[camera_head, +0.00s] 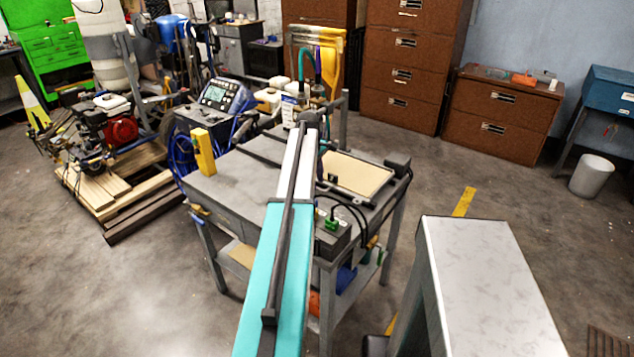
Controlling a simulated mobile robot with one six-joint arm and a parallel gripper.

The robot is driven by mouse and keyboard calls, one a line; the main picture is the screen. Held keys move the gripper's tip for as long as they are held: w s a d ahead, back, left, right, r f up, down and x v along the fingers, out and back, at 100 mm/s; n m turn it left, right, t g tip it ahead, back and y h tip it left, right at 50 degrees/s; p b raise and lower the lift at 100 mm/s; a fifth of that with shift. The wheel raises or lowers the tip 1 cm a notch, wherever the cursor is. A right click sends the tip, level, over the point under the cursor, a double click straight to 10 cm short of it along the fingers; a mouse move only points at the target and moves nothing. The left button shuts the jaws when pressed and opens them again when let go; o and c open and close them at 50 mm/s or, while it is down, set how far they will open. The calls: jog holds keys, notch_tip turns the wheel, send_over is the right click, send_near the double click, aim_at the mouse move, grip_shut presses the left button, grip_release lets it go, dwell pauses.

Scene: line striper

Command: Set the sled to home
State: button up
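A grey metal workbench (232,193) stands at the centre, with dark rails (258,155) and a tan flat panel (352,173) on its top. I cannot tell which part is the sled; small fittings stand at the bench's back, and my teal and white arm covers the middle of the bench. My arm reaches forward over the bench, and its dark far end is near the back fittings. The gripper's fingers cannot be made out there, nor whether they touch anything. A small control box with a green part (333,224) sits at the bench's front right, with black cables.
A yellow upright block (202,151) stands on the bench's left. Behind are a striper machine with a display (216,95) and brown cabinets (417,50). A pallet with an engine (121,131) is left. A pale-topped block (485,275) fills the front right.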

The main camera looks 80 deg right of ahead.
jog(key=shift+s+d+f, duration=0.1)
jog(key=shift+d+f, duration=0.05)
jog(key=shift+f, duration=0.8)
grip_shut()
